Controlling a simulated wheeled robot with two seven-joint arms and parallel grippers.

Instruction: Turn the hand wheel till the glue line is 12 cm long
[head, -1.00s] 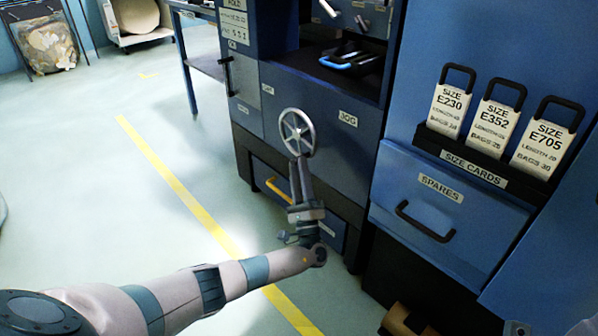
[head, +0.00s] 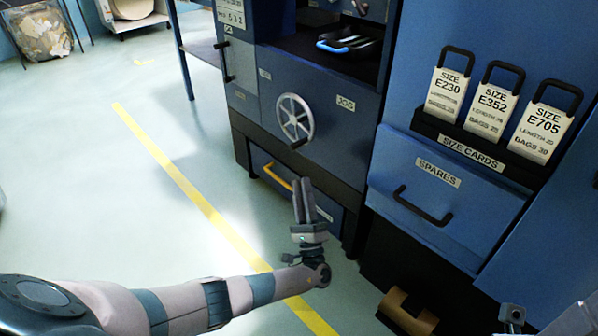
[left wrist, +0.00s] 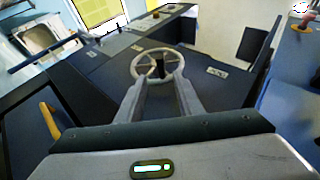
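The grey spoked hand wheel (head: 295,118) is on the front of the dark blue machine, with a dark grip at its lower rim. It also shows in the left wrist view (left wrist: 158,65), beyond and between the fingertips. My left gripper (head: 305,184) is below the wheel, apart from it, fingers pointing up toward it. Its two fingers (left wrist: 160,86) stand apart with nothing between them. I cannot make out the glue line in either view. My right gripper is not in view; a grey part at the lower right edge may belong to my right arm.
A JOG label (head: 345,103) is right of the wheel. A drawer with a yellow handle (head: 277,177) is below it. The SPARES drawer (head: 445,190) and size cards (head: 490,108) stand at right. Open floor with a yellow line (head: 180,180) lies left.

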